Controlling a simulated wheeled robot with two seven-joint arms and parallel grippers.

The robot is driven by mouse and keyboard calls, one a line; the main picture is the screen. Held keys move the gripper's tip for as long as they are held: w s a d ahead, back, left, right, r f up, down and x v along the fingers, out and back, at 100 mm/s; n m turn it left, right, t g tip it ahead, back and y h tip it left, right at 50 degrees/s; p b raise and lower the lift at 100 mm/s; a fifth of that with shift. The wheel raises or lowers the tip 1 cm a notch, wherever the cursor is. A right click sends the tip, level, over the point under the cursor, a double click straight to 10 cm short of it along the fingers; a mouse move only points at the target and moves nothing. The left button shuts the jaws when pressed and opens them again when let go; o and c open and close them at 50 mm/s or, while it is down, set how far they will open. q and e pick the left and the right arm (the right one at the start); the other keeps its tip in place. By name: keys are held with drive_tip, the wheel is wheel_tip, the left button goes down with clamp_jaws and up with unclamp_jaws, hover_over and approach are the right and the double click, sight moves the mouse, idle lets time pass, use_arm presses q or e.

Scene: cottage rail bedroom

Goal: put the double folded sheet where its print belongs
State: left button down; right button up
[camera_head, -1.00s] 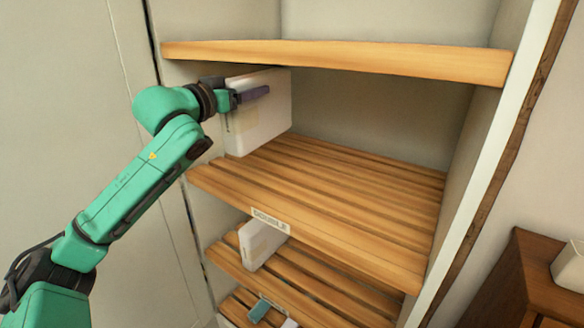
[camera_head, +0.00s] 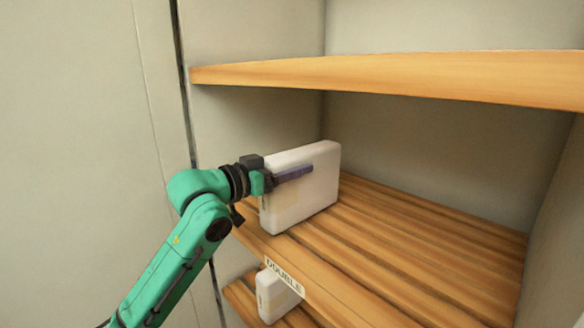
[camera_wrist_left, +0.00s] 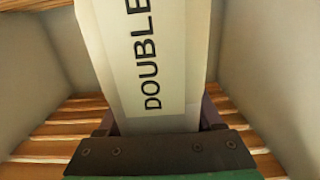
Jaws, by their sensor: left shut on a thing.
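The white folded sheet (camera_head: 305,205) stands upright on edge at the left end of the slatted shelf labelled DOUBLE (camera_head: 380,255). In the left wrist view the sheet's edge (camera_wrist_left: 200,60) carries a label reading DOUBLE. My left gripper (camera_head: 292,174) is shut on the sheet, with a finger along its near face. The sheet's lower edge is at or just above the slats; I cannot tell whether it touches. My right gripper is not in view.
Another white folded item (camera_head: 275,295) stands on the shelf below. A wooden shelf (camera_head: 400,78) spans above. The slatted shelf is bare to the right of the sheet, up to the right-hand cupboard wall (camera_head: 560,220).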

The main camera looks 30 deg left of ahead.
use_arm(q)
drive_tip(key=shift+s+a+r, duration=0.1)
drive_tip(key=shift+s+r, duration=0.05)
drive_tip(key=shift+s+a, duration=0.1)
drive_tip(key=shift+s, duration=0.05)
drive_tip(key=shift+c, duration=2.3)
unclamp_jaws()
drive_tip(key=shift+f, duration=0.2)
drive_tip(key=o, duration=0.4)
drive_tip(key=shift+r, duration=0.15)
drive_tip(key=shift+s+b, duration=0.2)
drive_tip(key=shift+b, duration=0.1)
drive_tip(key=b+v, duration=0.6)
drive_tip(key=v, duration=0.5)
drive_tip(key=shift+s+a, duration=0.1)
drive_tip(key=shift+s, duration=0.2)
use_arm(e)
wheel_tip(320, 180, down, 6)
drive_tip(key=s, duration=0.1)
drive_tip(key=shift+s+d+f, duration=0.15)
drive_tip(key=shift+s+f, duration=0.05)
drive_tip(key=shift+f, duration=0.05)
